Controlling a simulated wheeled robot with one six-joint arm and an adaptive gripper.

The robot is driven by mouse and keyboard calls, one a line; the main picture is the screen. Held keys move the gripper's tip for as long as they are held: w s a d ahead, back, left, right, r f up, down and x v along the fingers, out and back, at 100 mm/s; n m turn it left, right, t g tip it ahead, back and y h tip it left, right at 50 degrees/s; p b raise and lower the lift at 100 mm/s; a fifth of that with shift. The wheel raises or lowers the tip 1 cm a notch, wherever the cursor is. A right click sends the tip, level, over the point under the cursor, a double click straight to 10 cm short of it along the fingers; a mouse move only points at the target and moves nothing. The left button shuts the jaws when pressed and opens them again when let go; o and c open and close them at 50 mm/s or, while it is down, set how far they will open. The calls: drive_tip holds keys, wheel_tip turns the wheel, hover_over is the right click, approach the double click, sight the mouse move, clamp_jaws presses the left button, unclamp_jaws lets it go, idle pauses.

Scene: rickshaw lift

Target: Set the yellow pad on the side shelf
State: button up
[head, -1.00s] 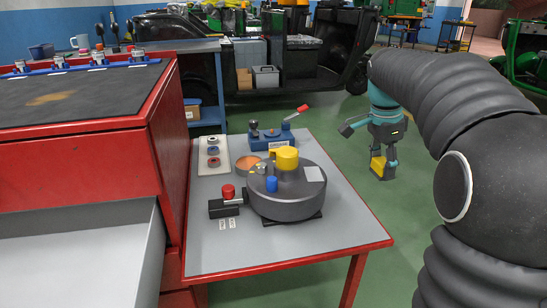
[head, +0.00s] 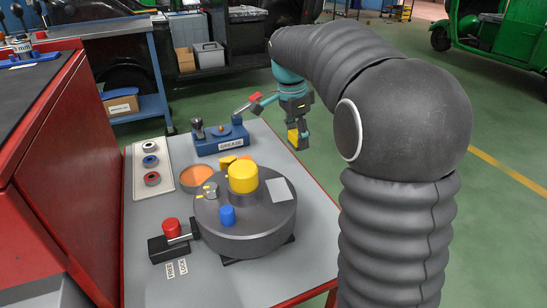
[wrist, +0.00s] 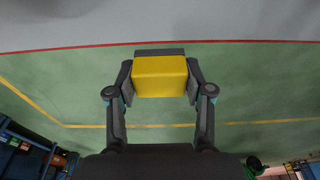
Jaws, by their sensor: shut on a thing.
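The yellow pad (head: 293,138) is a small block held in my gripper (head: 298,122), over the far right side of the grey-topped table in the head view. In the wrist view the yellow pad (wrist: 160,76) sits between both fingers, with a grey strip behind its upper edge. My gripper is shut on it. A blue shelf unit (head: 137,106) with a cardboard box on it stands at the back left, well apart from my gripper; I cannot tell whether it is the side shelf.
The red-edged table (head: 140,225) holds a grey drum (head: 245,220) with a yellow cap, a blue grease fixture (head: 222,140), a white ring tray (head: 139,168), an orange-filled dish (head: 195,176) and a red-knobbed clamp (head: 172,235). A red cabinet is at left. Green floor is open at right.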

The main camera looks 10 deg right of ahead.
hover_over(281, 164)
drive_tip(key=f, duration=0.2)
drive_tip(key=shift+a+f, duration=0.25)
drive_tip(key=shift+f, duration=0.15)
drive_tip(key=shift+f+b, duration=0.45)
drive_tip(key=shift+f, duration=1.6)
drive_tip(key=shift+f, duration=0.1)
drive_tip(key=o, duration=1.1)
drive_tip(key=r, duration=0.4)
drive_tip(key=a+r+p, duration=0.1)
drive_tip(key=r, duration=0.3)
drive_tip(key=r+p, duration=0.1)
drive_tip(key=r, duration=0.3)
drive_tip(key=shift+s+a+r, duration=0.1)
drive_tip(key=shift+s+a, duration=0.15)
drive_tip(key=shift+a, duration=0.15)
